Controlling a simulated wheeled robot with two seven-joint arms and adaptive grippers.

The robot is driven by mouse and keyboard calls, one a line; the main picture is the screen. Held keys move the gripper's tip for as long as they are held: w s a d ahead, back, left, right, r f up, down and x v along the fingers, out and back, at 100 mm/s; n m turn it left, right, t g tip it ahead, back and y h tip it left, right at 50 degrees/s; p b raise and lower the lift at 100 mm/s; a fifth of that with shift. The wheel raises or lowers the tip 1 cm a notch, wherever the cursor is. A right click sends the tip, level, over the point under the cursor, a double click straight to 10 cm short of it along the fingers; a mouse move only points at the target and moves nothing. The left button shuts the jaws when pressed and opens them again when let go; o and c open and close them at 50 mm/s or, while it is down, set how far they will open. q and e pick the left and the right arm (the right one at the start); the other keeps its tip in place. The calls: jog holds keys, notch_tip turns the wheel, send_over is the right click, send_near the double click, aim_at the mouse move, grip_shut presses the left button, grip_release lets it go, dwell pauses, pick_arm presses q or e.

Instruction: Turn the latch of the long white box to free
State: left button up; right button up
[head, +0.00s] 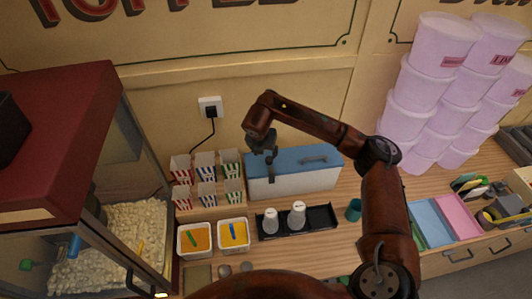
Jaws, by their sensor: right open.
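The long white box (305,184) stands at the back of the wooden counter against the wall. It has a blue lid (300,157) with a dark handle on top, and the lid looks closed. My right gripper (270,170) reaches down in front of the box's left part, its fingers pointing downward. It is open and holds nothing that I can see. I cannot tell whether it touches the box. I cannot make out the latch; the gripper covers part of the box's front. My left gripper is out of view.
A black tray (325,228) with two white shakers stands before the box. Striped popcorn cups (206,170) and two sauce tubs (233,235) are at left, beside the popcorn cabinet (75,130). A teal cup (354,210) and stacked pink tubs (417,80) stand to the right.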

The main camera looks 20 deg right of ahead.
aim_at(269, 159)
jog(key=f, duration=0.1)
jog(key=d+f+p, duration=0.1)
jog(key=f, duration=0.1)
jog(key=d+f, duration=0.1)
jog(key=shift+w+d+f+p, duration=0.1)
jog(key=shift+w+f+p, duration=0.1)
jog(key=shift+w+p, duration=0.15)
jog(key=shift+x, duration=0.8)
jog(key=c, duration=0.7)
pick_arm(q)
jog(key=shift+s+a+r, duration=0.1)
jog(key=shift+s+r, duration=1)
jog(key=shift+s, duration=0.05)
pick_arm(e)
grip_shut()
